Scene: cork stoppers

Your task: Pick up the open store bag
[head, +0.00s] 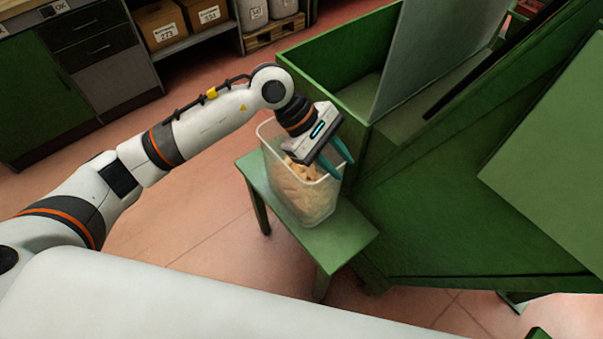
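The open store bag (310,205) is a clear, box-shaped container with an open top. It stands upright on a small green table (352,240) and holds tan cork stoppers (292,185). My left gripper (346,170) is at the right side of the bag's rim, pointing down. Its two teal fingers show apart, with a gap between them. I cannot tell whether the bag's wall lies between them or whether they touch it. My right gripper is not in view.
A large green machine with an open bin (345,45) and a grey upright panel (430,50) stands close behind and right of the table. Cardboard boxes (160,25) sit on a shelf at the back left. The reddish floor (175,215) left of the table is clear.

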